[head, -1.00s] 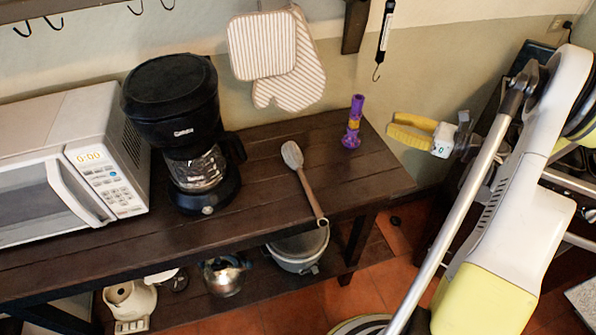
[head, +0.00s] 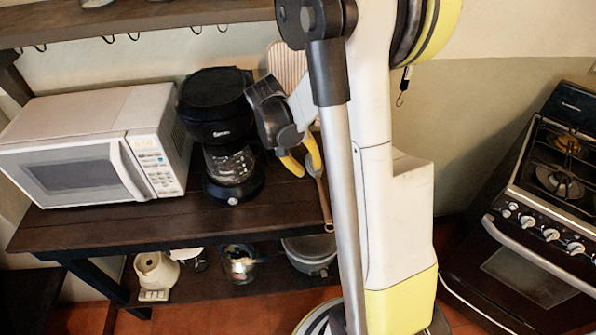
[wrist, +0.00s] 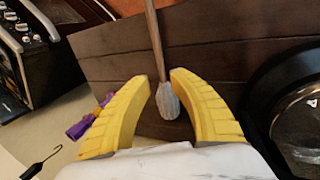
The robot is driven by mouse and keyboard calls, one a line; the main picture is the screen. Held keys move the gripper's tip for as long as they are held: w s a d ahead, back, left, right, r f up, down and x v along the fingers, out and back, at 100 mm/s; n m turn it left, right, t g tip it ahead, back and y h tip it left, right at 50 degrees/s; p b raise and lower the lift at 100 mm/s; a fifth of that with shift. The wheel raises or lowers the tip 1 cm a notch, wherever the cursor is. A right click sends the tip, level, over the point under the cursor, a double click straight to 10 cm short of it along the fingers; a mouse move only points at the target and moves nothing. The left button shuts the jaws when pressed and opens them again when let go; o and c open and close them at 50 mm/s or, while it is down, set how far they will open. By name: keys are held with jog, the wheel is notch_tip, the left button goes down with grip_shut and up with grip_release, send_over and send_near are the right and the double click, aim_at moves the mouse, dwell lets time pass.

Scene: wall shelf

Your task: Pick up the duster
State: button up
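The duster has a pale grey fluffy head and a long brown wooden handle. In the wrist view its head (wrist: 168,100) shows between my two yellow fingers, with the handle running up past the fingertips. In the head view its handle (head: 326,205) lies toward the front edge of the dark wooden table, and its head is partly hidden by my gripper and arm. My gripper (head: 308,170) is open and points down over the duster's head end; it also shows in the wrist view (wrist: 161,78). The fingers are apart from the duster on both sides.
A black coffee maker (head: 215,120) stands close left of my gripper, with a white microwave (head: 95,150) beyond it. A purple bottle-like object (wrist: 82,128) is partly behind my left finger in the wrist view. A stove (head: 545,200) is at the right.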

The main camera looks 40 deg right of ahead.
aim_at(320, 188)
jog(key=b+x, duration=0.1)
jog(key=x, duration=0.4)
jog(key=shift+s+d+f+b, duration=0.1)
jog(key=shift+b, duration=0.25)
jog(key=b+x, duration=0.1)
jog(key=x, duration=0.1)
jog(key=b+x, duration=0.1)
jog(key=x, duration=0.2)
jog(key=shift+s+f, duration=0.15)
jog(key=shift+f, duration=0.05)
jog(key=shift+r, duration=0.1)
grip_shut()
